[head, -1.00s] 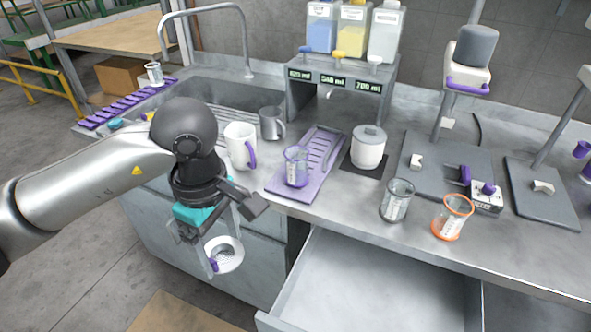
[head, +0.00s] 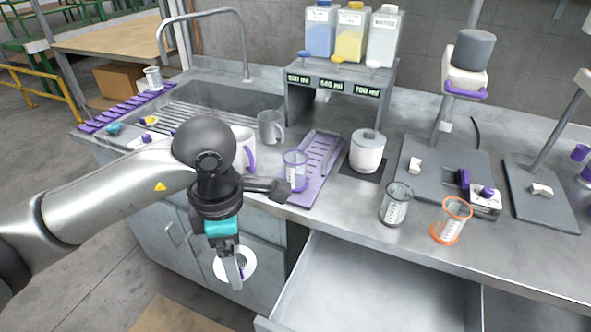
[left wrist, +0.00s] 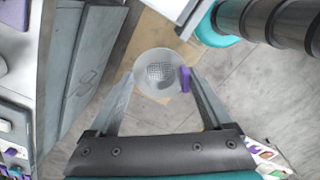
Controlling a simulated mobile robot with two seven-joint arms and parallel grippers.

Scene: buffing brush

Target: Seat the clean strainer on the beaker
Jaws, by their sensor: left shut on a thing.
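The strainer is a white round bowl (head: 248,262) with a mesh bottom and a purple tab. It is in front of the counter's cabinets, below the counter top. My left gripper (head: 235,275) is shut on it; in the left wrist view the strainer (left wrist: 160,72) sits between the two fingers (left wrist: 161,85), the tab by the right one. Clear beakers stand on the counter: a purple-rimmed one (head: 295,172) on a purple rack, a grey-rimmed one (head: 395,204) and an orange-rimmed one (head: 451,222). I cannot tell which is the task's beaker. My right gripper is out of view.
An open drawer (head: 350,285) juts out right of the strainer. The purple rack (head: 322,152), a grey mug (head: 271,127) and a lidded white pot (head: 367,152) stand behind. My arm partly hides a white mug (head: 244,150). Stands (head: 450,170) occupy the right.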

